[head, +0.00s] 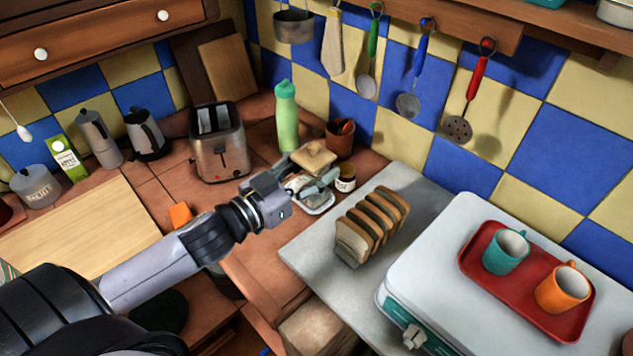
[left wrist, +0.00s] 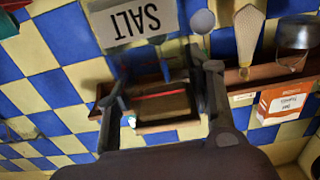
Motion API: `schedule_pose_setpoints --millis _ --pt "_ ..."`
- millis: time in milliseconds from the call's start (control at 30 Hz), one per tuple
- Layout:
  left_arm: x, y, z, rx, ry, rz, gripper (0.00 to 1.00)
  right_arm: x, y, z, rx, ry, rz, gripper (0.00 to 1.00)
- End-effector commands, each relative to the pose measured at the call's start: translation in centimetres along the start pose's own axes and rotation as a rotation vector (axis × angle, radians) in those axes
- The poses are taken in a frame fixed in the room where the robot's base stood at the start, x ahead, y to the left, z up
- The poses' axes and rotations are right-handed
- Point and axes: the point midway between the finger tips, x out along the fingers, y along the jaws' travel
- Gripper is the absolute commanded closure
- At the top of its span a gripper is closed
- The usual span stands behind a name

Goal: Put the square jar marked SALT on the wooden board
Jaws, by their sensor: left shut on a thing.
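The square jar marked SALT has a wooden lid (head: 313,156) and a see-through body. In the left wrist view its white label (left wrist: 133,20) shows upside down. My left gripper (head: 312,186) is shut on the jar, below the lid, with a finger on each side. Its fingers hide much of the jar in the head view. I cannot tell whether the jar's base touches the counter. The pale wooden board (head: 80,240) lies flat on the counter at the left, well away from the jar, with its visible top bare. My right gripper is not in view.
A toaster (head: 220,145), green bottle (head: 287,120) and small labelled jar (head: 345,179) stand nearby. Behind the board are a grey jar (head: 36,188), carton (head: 69,158), moka pot (head: 100,140) and kettle (head: 146,135). Sliced bread (head: 372,226) lies to the right.

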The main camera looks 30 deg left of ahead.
Motion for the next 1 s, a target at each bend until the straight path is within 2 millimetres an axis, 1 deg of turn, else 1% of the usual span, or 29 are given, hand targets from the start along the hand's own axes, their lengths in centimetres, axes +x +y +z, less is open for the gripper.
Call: schedule_pose_setpoints --millis 33,100,267,367,700,833,1000 --pt "0.0 0.1 -0.7 0.003 0.004 0.002 0.99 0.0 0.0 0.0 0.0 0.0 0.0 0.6" --pt "0.0 0.1 -1.0 0.002 0.003 0.002 0.99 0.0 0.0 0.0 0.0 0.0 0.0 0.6" --pt "0.0 0.1 -1.1 -0.001 0.003 -0.003 0.99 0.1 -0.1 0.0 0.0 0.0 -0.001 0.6" --pt "-0.1 0.3 -0.4 -0.005 0.009 -0.02 0.99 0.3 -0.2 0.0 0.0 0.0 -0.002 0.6" --pt "-0.7 2.6 4.1 -0.015 0.031 -0.183 0.99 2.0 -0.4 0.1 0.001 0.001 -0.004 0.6" --pt "-0.9 3.4 5.4 -0.011 0.023 -0.249 0.99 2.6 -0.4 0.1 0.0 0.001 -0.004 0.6" --pt "-1.0 4.1 6.2 -0.005 0.011 -0.309 0.99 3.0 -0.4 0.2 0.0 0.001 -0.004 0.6"
